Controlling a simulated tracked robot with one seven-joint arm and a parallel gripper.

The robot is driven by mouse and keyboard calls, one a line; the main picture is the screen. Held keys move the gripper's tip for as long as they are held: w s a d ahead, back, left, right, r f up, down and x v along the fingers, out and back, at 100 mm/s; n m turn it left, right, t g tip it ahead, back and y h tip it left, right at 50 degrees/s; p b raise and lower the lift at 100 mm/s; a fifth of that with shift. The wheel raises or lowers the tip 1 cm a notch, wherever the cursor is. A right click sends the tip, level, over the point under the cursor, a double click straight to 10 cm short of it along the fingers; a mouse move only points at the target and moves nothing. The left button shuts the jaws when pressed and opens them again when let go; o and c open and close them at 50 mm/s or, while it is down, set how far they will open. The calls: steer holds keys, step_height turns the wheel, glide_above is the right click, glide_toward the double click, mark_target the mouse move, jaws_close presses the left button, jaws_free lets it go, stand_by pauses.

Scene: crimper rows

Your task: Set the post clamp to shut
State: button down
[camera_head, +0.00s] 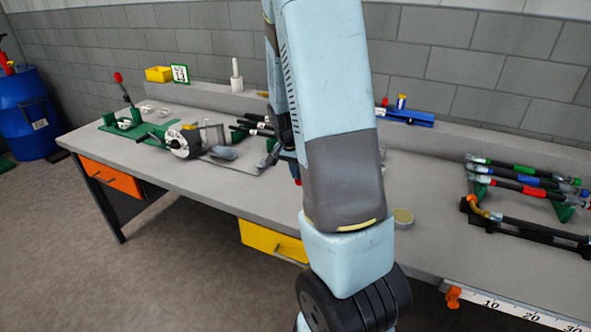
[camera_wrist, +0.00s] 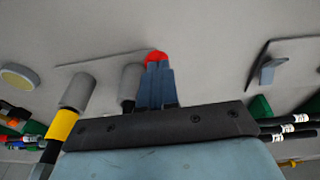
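My gripper (camera_wrist: 157,73) shows in the wrist view with its two blue-grey fingers together. A red rounded knob (camera_wrist: 155,56) shows right at the fingertips; I cannot tell whether they touch it. Two grey cylinders, a nearer one (camera_wrist: 77,90) and another partly hidden one (camera_wrist: 130,78), stand left of the fingers. I cannot make out which part is the post clamp or how its jaw is set. In the head view my arm covers most of that spot, with only a bit of red (camera_head: 295,175) showing beside it.
The grey bench (camera_head: 225,190) carries a green-based device with a red-tipped lever (camera_head: 118,77) and a crimping machine (camera_head: 183,142) at left. Several hoses (camera_head: 520,183) lie on a rack at right. A round tin (camera_head: 403,217) stands close to my arm.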

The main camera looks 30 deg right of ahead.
steer(key=shift+s+f, duration=0.1)
stand_by(0.3)
steer(key=r, duration=0.4)
steer(key=shift+w+r, duration=0.15)
steer(key=shift+w, duration=0.25)
steer(key=s+a+r, duration=0.3)
steer(key=a+r, duration=0.3)
steer(key=r, duration=0.1)
steer(key=shift+r, duration=0.15)
steer(key=s+a+r+n+t+y, duration=0.1)
steer(key=s+a+r+n+t, duration=0.1)
steer(key=s+a+r+n, duration=0.3)
steer(key=s+a+r+n+t+y, duration=0.1)
steer(key=s+a+r+n+t, duration=0.1)
steer(key=s+a+r+n, duration=0.4)
steer(key=s+r, duration=0.4)
steer(key=s, duration=0.3)
steer(key=shift+a+n+t, duration=0.25)
steer(key=shift+n+t, duration=0.05)
steer(key=shift+t, duration=0.1)
